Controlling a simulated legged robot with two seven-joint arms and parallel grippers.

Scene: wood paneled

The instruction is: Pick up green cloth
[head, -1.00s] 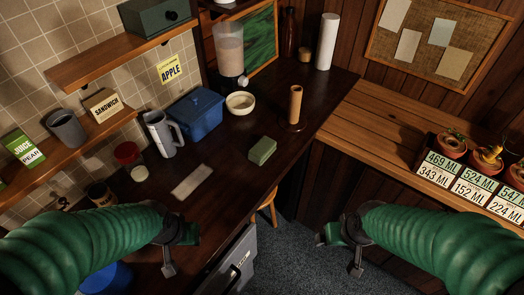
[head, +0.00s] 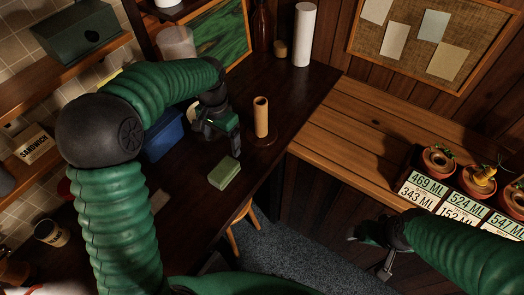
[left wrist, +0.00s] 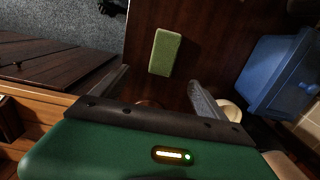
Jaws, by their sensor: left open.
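The green cloth (head: 225,172) is a folded, block-like piece lying flat on the dark counter, near its front edge. In the left wrist view the cloth (left wrist: 165,52) lies ahead of the fingers, roughly in line with the gap between them. My left gripper (head: 226,147) is just above and behind the cloth in the head view, apart from it. Its two fingers (left wrist: 158,80) are spread and empty in the left wrist view. My right gripper (head: 368,256) is open and empty at the lower right, in front of the wooden bench.
A tan cylinder (head: 261,117) stands on the counter close to my left gripper. A blue bin (head: 162,138) is to its left, partly hidden by my arm. Wooden shelves (head: 95,58) are at the left. Potted plants (head: 438,160) stand on the bench (head: 365,125).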

